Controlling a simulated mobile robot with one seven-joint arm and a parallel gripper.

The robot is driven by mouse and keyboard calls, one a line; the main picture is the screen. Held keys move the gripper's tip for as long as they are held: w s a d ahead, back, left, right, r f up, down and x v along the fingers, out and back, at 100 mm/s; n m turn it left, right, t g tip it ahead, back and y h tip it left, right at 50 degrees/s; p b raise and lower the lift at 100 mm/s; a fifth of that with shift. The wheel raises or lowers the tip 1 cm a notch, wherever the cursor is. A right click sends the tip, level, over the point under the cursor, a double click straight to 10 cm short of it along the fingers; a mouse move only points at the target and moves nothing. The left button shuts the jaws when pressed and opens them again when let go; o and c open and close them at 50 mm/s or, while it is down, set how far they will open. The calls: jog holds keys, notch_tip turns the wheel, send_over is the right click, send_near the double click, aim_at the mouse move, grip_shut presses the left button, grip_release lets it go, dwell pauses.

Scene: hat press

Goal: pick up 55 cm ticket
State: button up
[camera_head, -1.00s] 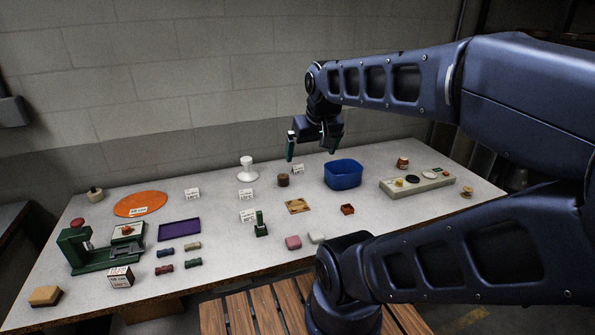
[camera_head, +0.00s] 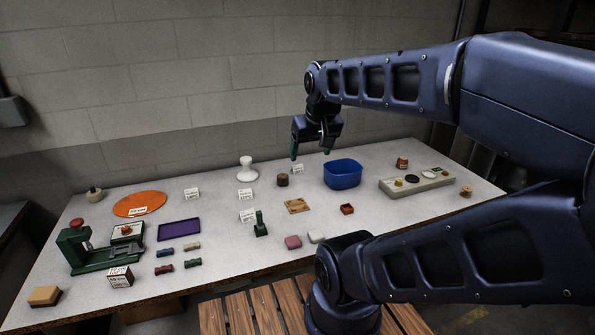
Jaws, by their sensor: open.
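Several small white tickets stand or lie on the table. One is on the orange disc (camera_head: 137,211), and others stand at the back left (camera_head: 192,193), in the middle (camera_head: 246,194), behind the green stamp (camera_head: 248,215) and near the brown knob (camera_head: 297,169). Their print is too small to read surely, so I cannot tell which one is the 55 cm ticket. A small box (camera_head: 120,277) at the front left also bears a printed label. My gripper (camera_head: 311,152) is open and empty, pointing down above the back of the table, over the ticket near the brown knob.
A blue tub (camera_head: 343,174) stands just right of my gripper. A brown knob (camera_head: 283,180) and a white stand (camera_head: 246,169) are to its left. A green press (camera_head: 90,250) and a purple tray (camera_head: 179,230) are at the left. A control panel (camera_head: 418,183) lies at the right.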

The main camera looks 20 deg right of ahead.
jog(key=shift+w, duration=0.1)
jog(key=n, duration=0.1)
send_over(297, 168)
jog(key=s+d, duration=0.1)
jog(key=s, duration=0.2)
notch_tip(297, 168, down, 25)
jog(key=shift+x, duration=5.2)
jog(key=shift+s+a, duration=0.1)
jog(key=shift+a, duration=0.05)
jog(key=c, duration=1)
jog(key=shift+r, duration=0.1)
jog(key=shift+c, duration=0.2)
